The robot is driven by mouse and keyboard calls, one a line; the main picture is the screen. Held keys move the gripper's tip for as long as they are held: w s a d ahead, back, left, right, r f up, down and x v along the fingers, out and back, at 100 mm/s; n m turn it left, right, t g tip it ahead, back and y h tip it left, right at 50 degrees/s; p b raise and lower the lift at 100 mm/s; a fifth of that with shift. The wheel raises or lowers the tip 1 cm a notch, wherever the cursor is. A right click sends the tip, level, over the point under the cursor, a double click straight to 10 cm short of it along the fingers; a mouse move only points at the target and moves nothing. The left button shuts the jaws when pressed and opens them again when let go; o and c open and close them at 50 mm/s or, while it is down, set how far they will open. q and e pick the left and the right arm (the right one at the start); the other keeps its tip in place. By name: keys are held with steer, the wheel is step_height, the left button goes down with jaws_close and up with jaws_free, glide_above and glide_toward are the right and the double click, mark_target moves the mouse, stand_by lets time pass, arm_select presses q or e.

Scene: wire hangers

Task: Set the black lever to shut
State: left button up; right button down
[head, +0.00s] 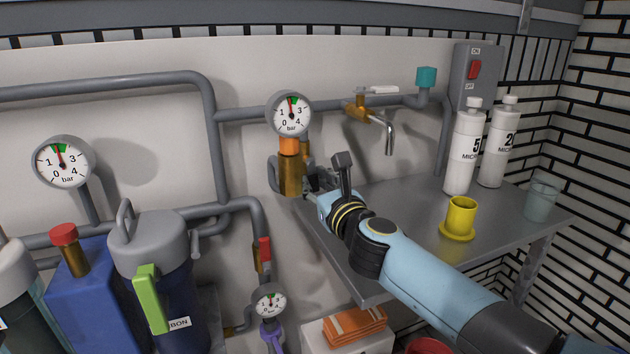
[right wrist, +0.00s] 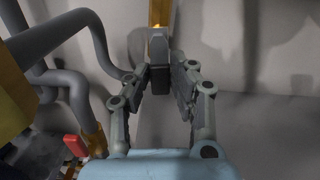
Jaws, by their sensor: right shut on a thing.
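The black lever (right wrist: 158,76) shows in the right wrist view as a dark block between the fingers of my right gripper (right wrist: 162,84). Its upper end meets a brass part (right wrist: 159,14) at the top of that view. In the head view my right gripper (head: 309,187) is at the right side of a brass valve body (head: 290,178), below an orange collar (head: 289,146) and a round gauge (head: 291,114). The gripper is shut on the lever. In the head view I cannot clearly make out the lever by the gripper. My left gripper is not in view.
A grey shelf (head: 420,222) lies under my right arm, with a yellow cup (head: 460,217), white bottles (head: 464,150) and a translucent cup (head: 541,200). A brass tap (head: 364,111) is above. Grey pipes (head: 214,150) run left of the valve. A red-handled valve (head: 265,251) is below.

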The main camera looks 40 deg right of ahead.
steer(key=n, duration=0.1)
steer(key=d+n+p, duration=0.1)
steer(key=n, duration=0.1)
steer(key=n+p, duration=0.1)
steer(key=shift+s+d+r, duration=0.15)
steer(key=shift+r, duration=0.15)
steer(key=n+p, duration=0.1)
steer(key=n, duration=0.1)
steer(key=n+p, duration=0.1)
steer(key=n, duration=0.1)
steer(key=shift+s+d+r+p, duration=0.1)
steer(key=shift+d+r+p, duration=0.2)
steer(key=shift+d+r, duration=0.1)
steer(key=n+p, duration=0.2)
steer(key=n, duration=0.1)
steer(key=r+n, duration=0.1)
steer(key=shift+s+d+n+p, duration=0.1)
steer(key=shift+d+n+p, duration=0.2)
steer(key=shift+p, duration=0.1)
steer(key=shift+d+r+n+p, duration=0.1)
steer(key=shift+r+n+p, duration=0.15)
steer(key=shift+n+p, duration=0.6)
steer(key=shift+r+n+p, duration=0.2)
steer(key=shift+n+p, duration=0.2)
steer(key=shift+n, duration=0.75)
steer(key=c, duration=1.2)
jaws_free()
steer(key=shift+o, duration=0.2)
